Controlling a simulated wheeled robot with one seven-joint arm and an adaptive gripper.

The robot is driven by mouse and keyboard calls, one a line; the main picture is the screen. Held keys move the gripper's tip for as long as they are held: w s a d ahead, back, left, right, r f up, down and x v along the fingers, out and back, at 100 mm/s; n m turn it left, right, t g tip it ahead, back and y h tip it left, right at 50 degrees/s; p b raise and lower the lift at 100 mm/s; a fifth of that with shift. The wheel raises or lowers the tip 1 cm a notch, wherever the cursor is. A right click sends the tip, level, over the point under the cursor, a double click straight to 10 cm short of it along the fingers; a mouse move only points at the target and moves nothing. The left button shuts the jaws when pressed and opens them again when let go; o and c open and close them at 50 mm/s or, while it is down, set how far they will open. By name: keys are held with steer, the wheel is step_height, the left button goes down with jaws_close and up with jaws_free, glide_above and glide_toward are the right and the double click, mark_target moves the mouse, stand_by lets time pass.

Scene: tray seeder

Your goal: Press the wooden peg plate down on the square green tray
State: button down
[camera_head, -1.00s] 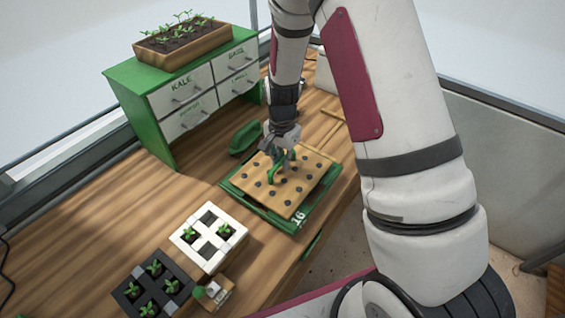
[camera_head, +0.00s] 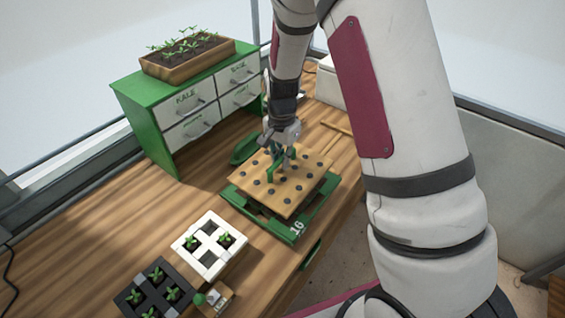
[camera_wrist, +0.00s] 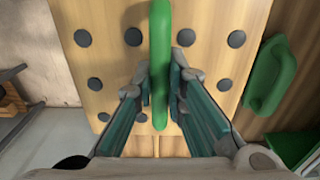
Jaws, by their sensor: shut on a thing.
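The wooden peg plate (camera_head: 308,177), with rows of dark round pegs and a green handle (camera_wrist: 160,45), is above the square green tray (camera_head: 268,224). The tray's front corner is marked 16. A gap shows between the plate's front edge and the tray, so the plate looks raised. My gripper (camera_head: 279,166) is shut on the plate's handle. In the wrist view, the two fingers of my gripper (camera_wrist: 160,88) stand on either side of the handle. The plate hides most of the tray's inside.
A green cabinet (camera_head: 150,122) with white drawers stands behind left, a seedling planter (camera_head: 188,66) on top. A green trough-like thing (camera_head: 243,151) lies near the tray. White (camera_head: 222,262) and black (camera_head: 136,279) seedling trays stand front left. A wooden stick (camera_head: 337,128) lies behind right.

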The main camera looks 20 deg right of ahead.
steer(key=shift+r, duration=1.35)
steer(key=shift+w, duration=0.1)
steer(key=w+f+n+b, duration=0.1)
steer(key=w+n, duration=0.1)
steer(key=n, duration=0.1)
steer(key=w+f+n, duration=0.1)
steer(key=w+n, duration=0.2)
steer(key=w+f+n+b, duration=0.1)
steer(key=w+n, duration=0.2)
steer(key=shift+w+b, duration=0.15)
steer(key=shift+b, duration=0.2)
steer(key=shift+w+f+n, duration=0.15)
steer(key=shift+w+n, duration=0.55)
steer(key=shift+n, duration=0.4)
